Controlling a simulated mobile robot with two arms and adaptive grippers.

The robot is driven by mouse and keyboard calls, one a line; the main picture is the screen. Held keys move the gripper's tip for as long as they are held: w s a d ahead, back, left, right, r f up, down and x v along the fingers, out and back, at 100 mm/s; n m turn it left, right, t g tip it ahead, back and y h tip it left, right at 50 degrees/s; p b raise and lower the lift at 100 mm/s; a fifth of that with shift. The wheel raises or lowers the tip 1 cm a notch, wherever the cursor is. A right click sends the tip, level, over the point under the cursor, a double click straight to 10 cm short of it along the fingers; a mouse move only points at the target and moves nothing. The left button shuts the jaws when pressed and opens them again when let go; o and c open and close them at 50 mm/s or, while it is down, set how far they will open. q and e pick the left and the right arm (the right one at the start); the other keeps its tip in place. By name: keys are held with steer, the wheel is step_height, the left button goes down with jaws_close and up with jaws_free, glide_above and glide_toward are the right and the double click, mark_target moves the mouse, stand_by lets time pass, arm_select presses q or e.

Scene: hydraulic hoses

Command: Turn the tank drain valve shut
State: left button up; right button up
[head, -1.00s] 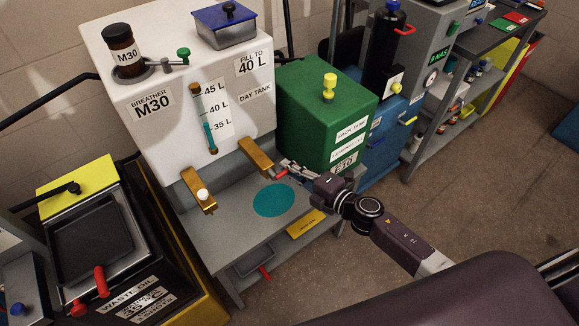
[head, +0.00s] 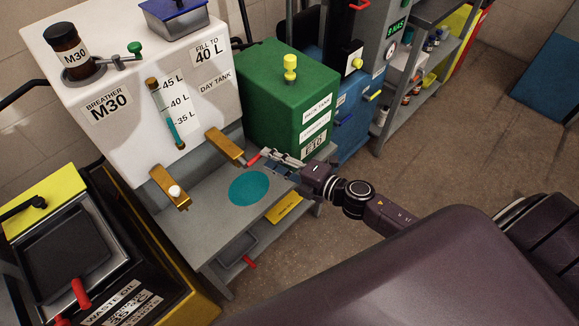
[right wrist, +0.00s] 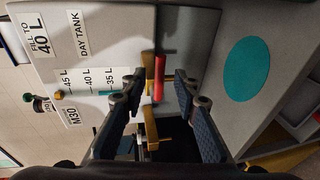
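The white day tank (head: 135,75) has two brass valves at its lower front. The right brass valve (head: 225,145) carries a red lever (head: 254,161) that points outward, roughly in line with its body. The left brass valve (head: 168,187) carries a white knob (head: 174,191). I cannot tell from labels which is the drain. My right gripper (head: 268,158) is open beside the red lever. In the right wrist view the red lever (right wrist: 159,79) shows between the two spread fingers of the right gripper (right wrist: 157,88), with no finger seen closed on it. My left gripper is not in view.
A teal disc (head: 249,188) lies on the grey stand (head: 215,222) below the valves. A green tank (head: 285,100) stands close to the right gripper. A waste oil unit (head: 75,250) stands at left. Open floor (head: 440,150) lies to the right.

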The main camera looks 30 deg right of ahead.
steer(key=v, duration=0.7)
steer(key=shift+s, duration=0.2)
steer(key=shift+d+r, duration=0.1)
steer(key=shift+d, duration=0.05)
